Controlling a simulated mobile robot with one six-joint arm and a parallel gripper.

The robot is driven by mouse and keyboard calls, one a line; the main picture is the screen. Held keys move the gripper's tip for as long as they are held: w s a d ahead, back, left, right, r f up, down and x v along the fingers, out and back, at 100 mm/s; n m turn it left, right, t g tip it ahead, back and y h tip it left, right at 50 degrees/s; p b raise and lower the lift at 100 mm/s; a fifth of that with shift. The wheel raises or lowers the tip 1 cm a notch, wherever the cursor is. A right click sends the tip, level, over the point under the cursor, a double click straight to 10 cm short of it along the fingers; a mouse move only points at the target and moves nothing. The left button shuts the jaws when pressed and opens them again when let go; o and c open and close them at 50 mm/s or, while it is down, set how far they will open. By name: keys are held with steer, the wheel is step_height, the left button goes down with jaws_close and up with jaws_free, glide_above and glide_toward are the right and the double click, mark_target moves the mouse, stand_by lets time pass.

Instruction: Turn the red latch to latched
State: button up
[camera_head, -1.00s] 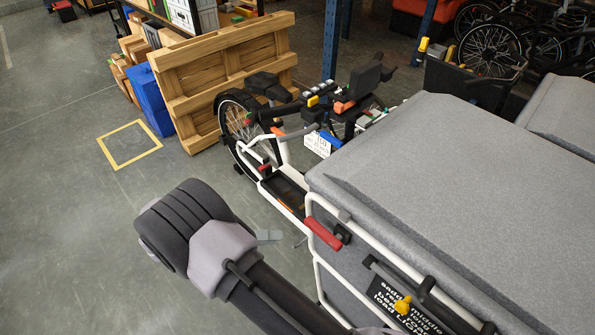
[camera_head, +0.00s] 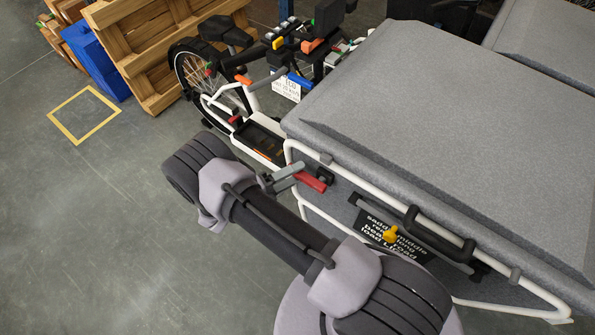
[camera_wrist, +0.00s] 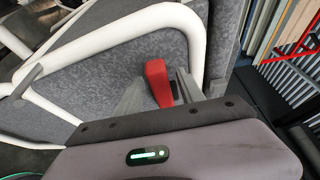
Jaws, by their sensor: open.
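The red latch (camera_head: 309,181) is a short red handle on a dark pivot at the near left end of the grey cargo box (camera_head: 400,110), just below its white tube frame. My gripper (camera_head: 287,177) is open at the handle's left end. In the wrist view the red latch (camera_wrist: 157,80) shows between my two grey fingers, one on each side. I cannot tell whether either finger touches it. Part of the handle is hidden behind my gripper body in that view.
The white tube frame (camera_wrist: 196,40) runs close around the latch. A yellow knob (camera_head: 391,234) and a black bar (camera_head: 440,236) sit on the box side to the right. A wooden pallet (camera_head: 160,45) stands behind the bike.

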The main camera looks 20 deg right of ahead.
steer(key=shift+w+d, duration=0.1)
steer(key=shift+d, duration=0.35)
jaws_close()
stand_by(1.1)
